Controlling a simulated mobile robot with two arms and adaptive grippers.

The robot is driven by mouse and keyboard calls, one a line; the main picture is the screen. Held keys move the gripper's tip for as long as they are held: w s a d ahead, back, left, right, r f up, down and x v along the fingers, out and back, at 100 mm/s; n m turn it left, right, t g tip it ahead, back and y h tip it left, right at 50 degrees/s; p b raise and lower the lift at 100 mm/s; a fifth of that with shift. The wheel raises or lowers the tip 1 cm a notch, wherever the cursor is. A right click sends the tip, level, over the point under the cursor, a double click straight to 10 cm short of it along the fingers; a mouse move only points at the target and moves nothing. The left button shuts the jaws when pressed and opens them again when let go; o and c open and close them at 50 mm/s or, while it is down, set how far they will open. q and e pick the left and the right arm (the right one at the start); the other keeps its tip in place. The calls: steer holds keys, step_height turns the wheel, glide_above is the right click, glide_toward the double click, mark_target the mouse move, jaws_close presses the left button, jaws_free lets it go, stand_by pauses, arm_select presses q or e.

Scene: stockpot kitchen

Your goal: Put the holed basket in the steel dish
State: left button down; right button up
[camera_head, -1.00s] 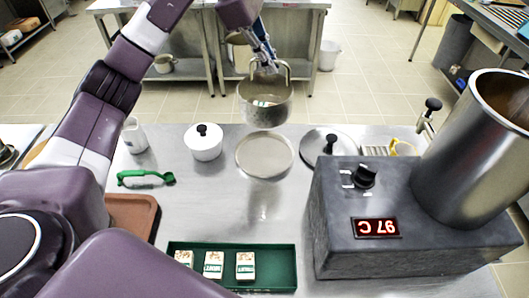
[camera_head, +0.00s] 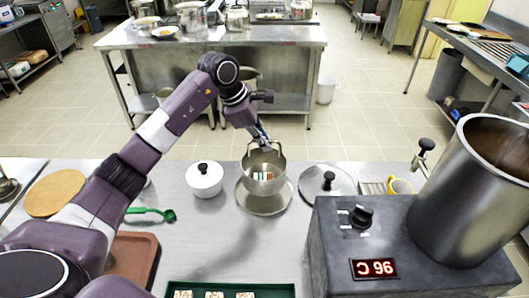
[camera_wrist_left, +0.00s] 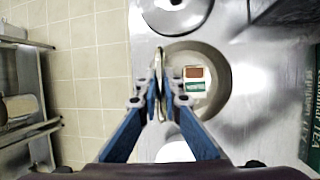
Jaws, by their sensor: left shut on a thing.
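The holed basket (camera_head: 263,184) is a small steel pot-shaped basket with an upright loop handle. A small tea box (camera_head: 262,176) with white, green and red-brown parts lies inside it. My left gripper (camera_head: 263,148) is shut on the basket's handle. The basket looks upright over the round, shallow steel dish (camera_head: 264,208), whose near rim shows below it. I cannot tell whether the basket's bottom touches the dish. In the left wrist view, the blue fingers (camera_wrist_left: 158,88) pinch the handle beside the basket's round mouth (camera_wrist_left: 223,88). My right gripper is not in view.
A white lidded pot (camera_head: 205,181) stands left of the dish, and a round lid (camera_head: 342,181) lies right of it. A grey heater (camera_head: 405,245) with a tall steel pot (camera_head: 460,200) fills the right. A green spoon (camera_head: 150,212) and green tray (camera_head: 275,291) lie nearer.

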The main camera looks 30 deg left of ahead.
mark_target(264, 155)
arm_select(q)
steer(key=shift+f+p, duration=0.55)
steer(key=shift+f, duration=2.15)
steer(key=c, duration=2.1)
jaws_free()
steer(key=b+v, duration=0.3)
steer(key=v, duration=0.9)
steer(key=shift+f, duration=0.1)
